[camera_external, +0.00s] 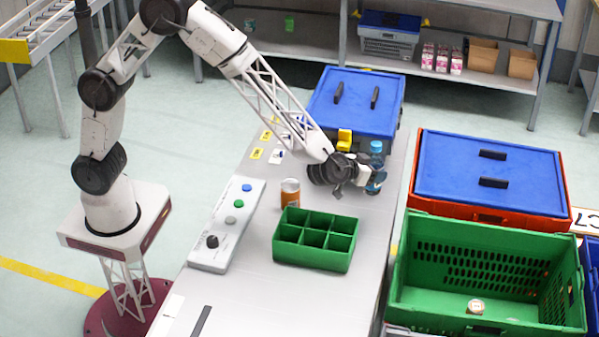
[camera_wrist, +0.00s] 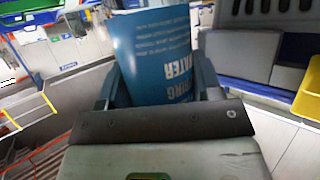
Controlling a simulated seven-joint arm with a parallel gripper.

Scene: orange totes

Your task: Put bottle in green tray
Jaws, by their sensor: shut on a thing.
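A blue bottle (camera_external: 376,168) with a white-lettered label stands upright near the right edge of the table, in front of the blue-lidded box. My gripper (camera_external: 366,178) is shut on it from the left. In the wrist view the bottle's label (camera_wrist: 155,55) fills the space between the two fingers (camera_wrist: 160,92). I cannot tell whether its base touches the table. The green tray (camera_external: 315,240), divided into several empty compartments, sits on the table, nearer the camera and to the left of the bottle.
A blue-lidded box (camera_external: 355,102) stands at the table's far end. A green crate (camera_external: 485,275) holding a small item and a red-orange tote (camera_external: 490,177) are on the right.

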